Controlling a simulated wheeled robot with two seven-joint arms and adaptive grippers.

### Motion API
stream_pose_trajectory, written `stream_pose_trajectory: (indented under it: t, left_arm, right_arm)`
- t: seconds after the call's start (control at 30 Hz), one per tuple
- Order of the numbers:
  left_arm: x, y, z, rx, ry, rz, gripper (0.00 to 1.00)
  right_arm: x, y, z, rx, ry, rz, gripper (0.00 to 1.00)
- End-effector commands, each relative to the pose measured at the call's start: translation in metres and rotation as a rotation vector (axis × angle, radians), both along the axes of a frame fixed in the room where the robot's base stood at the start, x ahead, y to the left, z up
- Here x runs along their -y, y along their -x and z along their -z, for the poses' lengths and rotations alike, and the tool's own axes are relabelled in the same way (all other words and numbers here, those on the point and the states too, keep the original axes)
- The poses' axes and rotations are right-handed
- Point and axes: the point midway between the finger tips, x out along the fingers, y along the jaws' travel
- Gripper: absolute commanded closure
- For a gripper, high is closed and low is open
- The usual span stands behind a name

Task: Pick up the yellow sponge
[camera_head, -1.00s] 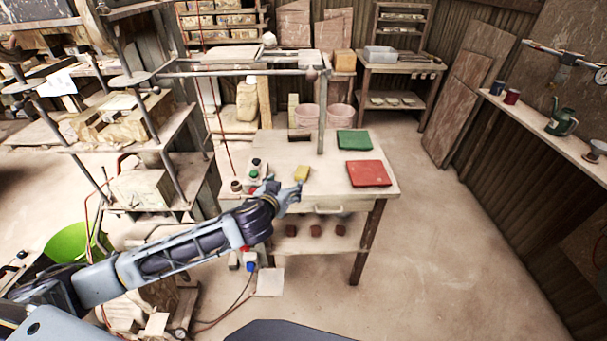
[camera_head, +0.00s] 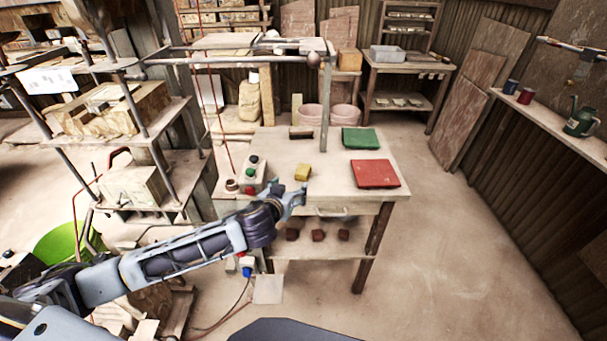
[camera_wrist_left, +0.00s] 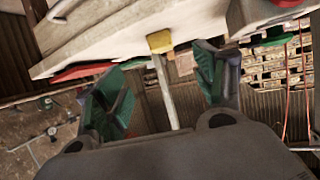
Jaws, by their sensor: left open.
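The yellow sponge (camera_head: 302,172) lies on the pale tabletop (camera_head: 290,207), near its front left part. It also shows in the left wrist view (camera_wrist_left: 160,41), ahead of and between the two fingers. My left gripper (camera_head: 300,191) is just in front of the sponge in the head view, near the table's front edge. In the wrist view my left gripper (camera_wrist_left: 160,88) is open with nothing between its fingers, apart from the sponge. My right gripper is in no view.
A control box with buttons (camera_head: 251,176) stands left of the sponge. A red tile (camera_head: 376,174) and a green tile (camera_head: 359,138) lie to the right. A metal post (camera_head: 326,110) rises behind the sponge. Several dark red blocks (camera_head: 318,236) sit on the lower shelf.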

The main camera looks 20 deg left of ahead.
Motion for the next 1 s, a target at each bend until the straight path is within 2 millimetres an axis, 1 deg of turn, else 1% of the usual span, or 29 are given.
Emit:
stream_pose_trajectory:
  t: [0.13,0.37,0.53,0.7,0.87,1.0]
  left_arm:
    - [0.000,-0.001,0.000,0.000,0.000,0.000,0.30]
    - [0.000,-0.011,0.004,0.001,0.001,0.000,0.30]
    - [0.000,-0.025,0.010,0.000,0.000,-0.001,0.30]
    - [0.000,-0.040,0.016,0.001,0.001,0.000,0.30]
    - [-0.001,-0.054,0.021,0.001,0.001,-0.001,0.30]
    - [-0.001,-0.066,0.027,0.000,0.001,-0.001,0.30]
  right_arm:
    - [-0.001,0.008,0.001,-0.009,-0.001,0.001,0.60]
    - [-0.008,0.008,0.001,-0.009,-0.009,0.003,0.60]
    - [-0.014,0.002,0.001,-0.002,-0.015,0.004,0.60]
    - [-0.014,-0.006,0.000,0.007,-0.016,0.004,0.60]
    - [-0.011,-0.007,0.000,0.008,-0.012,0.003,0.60]
    - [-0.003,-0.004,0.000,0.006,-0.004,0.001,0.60]
